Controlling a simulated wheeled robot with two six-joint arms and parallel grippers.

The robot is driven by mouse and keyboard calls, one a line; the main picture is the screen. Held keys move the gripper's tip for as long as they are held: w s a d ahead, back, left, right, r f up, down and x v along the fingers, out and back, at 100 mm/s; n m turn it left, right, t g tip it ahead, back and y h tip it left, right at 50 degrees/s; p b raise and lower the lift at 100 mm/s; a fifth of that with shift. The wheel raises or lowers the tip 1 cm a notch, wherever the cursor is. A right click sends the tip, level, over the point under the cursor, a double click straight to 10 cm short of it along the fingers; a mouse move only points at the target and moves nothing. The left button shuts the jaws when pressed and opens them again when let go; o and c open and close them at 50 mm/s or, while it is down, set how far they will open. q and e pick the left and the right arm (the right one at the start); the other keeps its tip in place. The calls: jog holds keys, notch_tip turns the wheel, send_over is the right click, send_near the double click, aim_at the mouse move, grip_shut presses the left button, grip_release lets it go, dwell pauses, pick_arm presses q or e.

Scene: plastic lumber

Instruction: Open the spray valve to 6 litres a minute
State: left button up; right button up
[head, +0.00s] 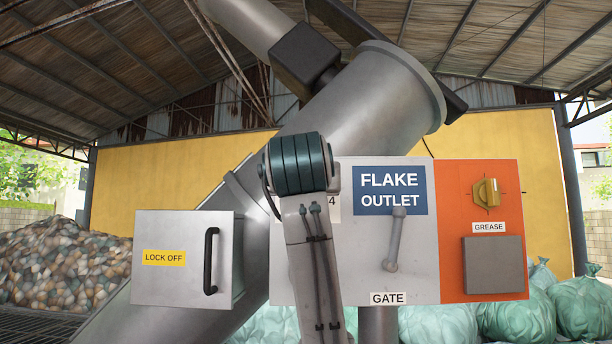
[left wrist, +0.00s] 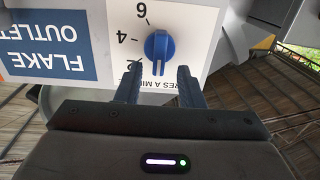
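The spray valve is a round blue knob (left wrist: 159,46) on a white panel in the left wrist view. Its raised grip bar points down in that picture. Printed 6 and 4 show around its upper left, and a further mark at the lower left is partly covered by a finger. My left gripper (left wrist: 160,75) is open, with its two dark fingers apart, just below the knob and either side of its lower end. Contact cannot be told. In the head view, my arm hides the knob; only a "4" shows beside it. My right gripper is not in view.
The FLAKE OUTLET panel (head: 351,275) bears a grey gate lever (head: 393,240). An orange section to its right has a yellow knob (head: 487,193) above a GREASE label. A LOCK OFF box (head: 175,283) with a black handle (head: 210,262) stands at the left. A large metal tube (head: 385,85) slants behind.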

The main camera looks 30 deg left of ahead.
pick_arm(q)
jog(key=shift+x, duration=1)
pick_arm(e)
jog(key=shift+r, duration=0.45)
pick_arm(q)
jog(key=shift+d, duration=0.15)
jog(key=shift+c, duration=0.2)
grip_shut()
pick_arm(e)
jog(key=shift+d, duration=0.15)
